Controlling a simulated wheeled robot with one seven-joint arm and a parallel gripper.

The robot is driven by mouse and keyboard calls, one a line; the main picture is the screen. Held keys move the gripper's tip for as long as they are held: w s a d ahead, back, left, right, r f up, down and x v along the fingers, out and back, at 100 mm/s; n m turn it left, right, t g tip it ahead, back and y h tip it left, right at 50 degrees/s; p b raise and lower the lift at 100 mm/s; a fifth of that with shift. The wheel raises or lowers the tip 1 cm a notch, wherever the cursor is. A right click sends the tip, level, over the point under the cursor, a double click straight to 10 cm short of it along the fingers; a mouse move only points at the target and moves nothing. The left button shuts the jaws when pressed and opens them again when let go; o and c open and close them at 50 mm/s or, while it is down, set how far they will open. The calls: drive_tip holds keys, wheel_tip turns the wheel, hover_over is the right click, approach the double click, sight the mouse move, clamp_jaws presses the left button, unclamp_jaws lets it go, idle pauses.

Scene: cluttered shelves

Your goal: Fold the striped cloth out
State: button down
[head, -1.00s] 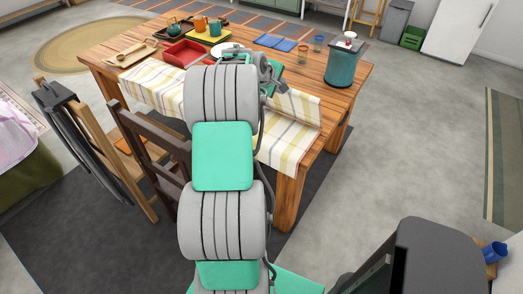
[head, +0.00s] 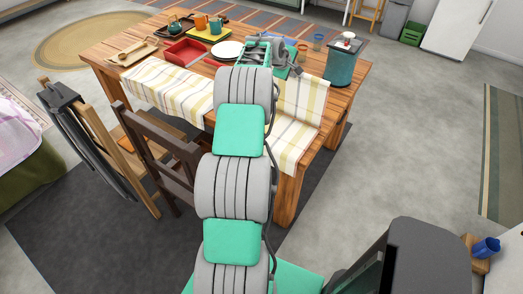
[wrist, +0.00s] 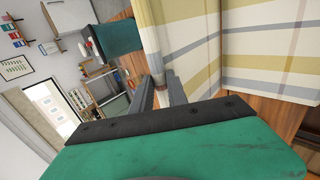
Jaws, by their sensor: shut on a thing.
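The striped cloth (head: 165,88), cream with yellow and grey stripes, lies along the near side of the wooden table. Its right part (head: 304,98) rises or stretches toward the far side, and a flap (head: 290,145) hangs over the table's near edge. My arm hides its middle. In the wrist view, my gripper (wrist: 161,84) is shut on an edge of the cloth (wrist: 188,45), which stands up from the jaws. The fingertips are hidden in the head view.
On the wooden table (head: 345,88) a teal canister (head: 340,66) stands just right of the cloth. A red tray (head: 186,53), white plate (head: 228,50), cups and blue napkins lie farther back. Wooden chairs (head: 150,150) stand at the near left side.

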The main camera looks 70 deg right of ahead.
drive_tip(key=s+d+f+p, duration=0.1)
drive_tip(key=d+p, duration=0.3)
drive_tip(key=d, duration=0.4)
drive_tip(key=shift+s+f, duration=0.15)
drive_tip(key=shift+f, duration=0.1)
drive_tip(key=c, duration=1.2)
unclamp_jaws()
drive_tip(key=shift+r, duration=0.15)
drive_tip(key=b+v, duration=0.1)
drive_tip(key=v, duration=0.6)
